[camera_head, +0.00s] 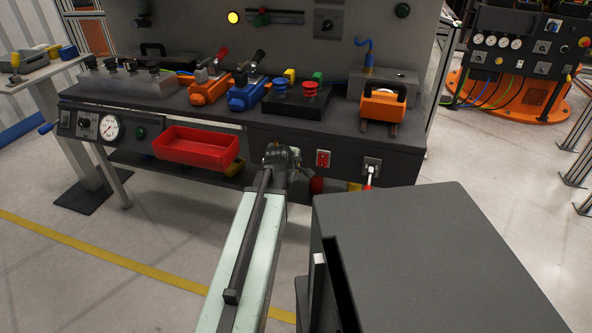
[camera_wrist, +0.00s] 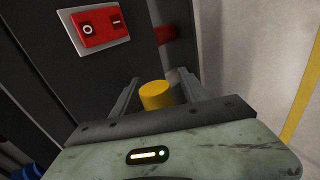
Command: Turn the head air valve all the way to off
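No label marks the head air valve, so I cannot tell for sure which part it is. A yellow cylindrical knob (camera_wrist: 156,96) shows in the wrist view between the two fingers of my gripper (camera_wrist: 158,82). The fingers are apart; I cannot tell whether either one touches the knob. In the head view my gripper (camera_head: 300,174) is at the bench's front panel, partly hidden by its own wrist.
A red switch plate marked O and I (camera_wrist: 103,27) is at the upper left of the wrist view; it also shows in the head view (camera_head: 323,158). A red tray (camera_head: 195,150) hangs left of my gripper. A dark box (camera_head: 430,260) fills the near right.

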